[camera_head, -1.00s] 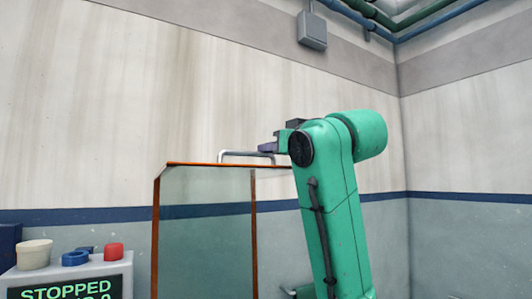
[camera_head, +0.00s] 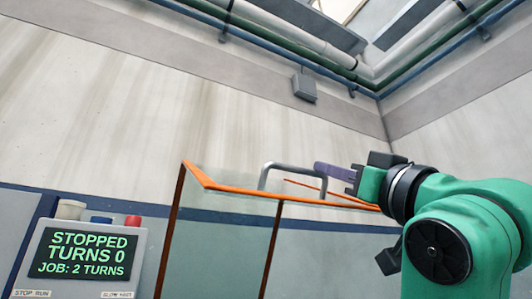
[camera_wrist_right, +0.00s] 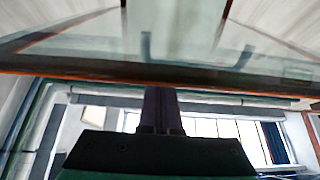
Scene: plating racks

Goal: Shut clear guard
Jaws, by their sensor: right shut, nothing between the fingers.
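The clear guard (camera_head: 225,235) is a see-through panel box with orange edges, standing in the lower middle of the head view. A grey bar handle (camera_head: 290,168) rises at its top. My right gripper (camera_head: 322,168) is shut and empty, with its fingertips at the right side of the handle; whether they touch it I cannot tell. In the right wrist view the shut fingers (camera_wrist_right: 160,105) point at the guard's orange edge (camera_wrist_right: 150,73), with the clear panel beyond. My left gripper is not in view.
A control box with a screen (camera_head: 85,254) reading STOPPED, TURNS 0, JOB: 2 TURNS stands at the lower left. It has a red button (camera_head: 132,221) and other knobs on top. Pipes (camera_head: 290,45) run along the wall top. The air above the guard is free.

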